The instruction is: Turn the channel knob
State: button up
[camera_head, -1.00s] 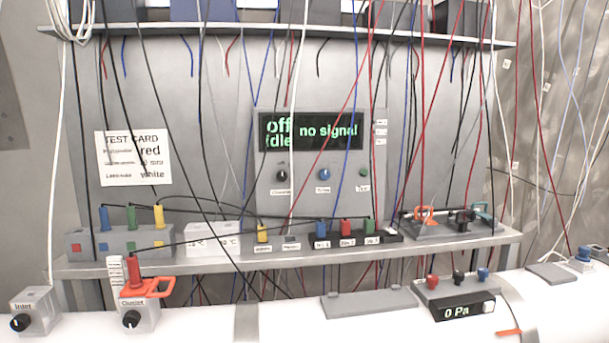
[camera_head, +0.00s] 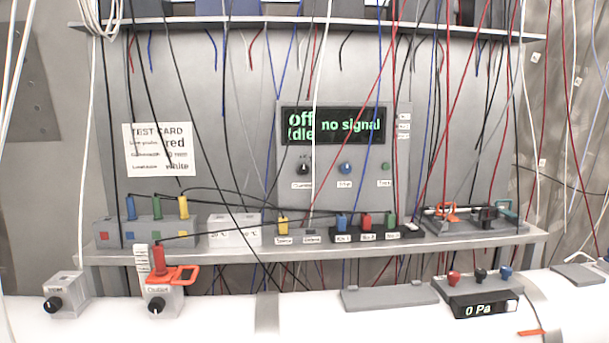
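The channel knob (camera_head: 304,168) is a black round knob at the lower left of a grey panel (camera_head: 330,195) on the back wall. A label partly crossed by a cable sits under it. The panel's dark display (camera_head: 333,126) reads "off", "idle" and "no signal" in green. My gripper is not in view.
Many hanging cables cross in front of the panel. A shelf (camera_head: 190,257) below holds connector blocks with coloured plugs. In front, a white pipe (camera_head: 220,318) carries the inlet knob (camera_head: 53,304), outlet knob (camera_head: 157,305) and a "0 Pa" gauge (camera_head: 483,309).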

aim_at(303, 169)
jog(key=k, duration=1.25)
jog(key=z, duration=0.1)
jog(key=i, duration=0.75)
jog(key=u, duration=0.7)
jog(key=i, duration=0.9)
jog(key=u, duration=0.65)
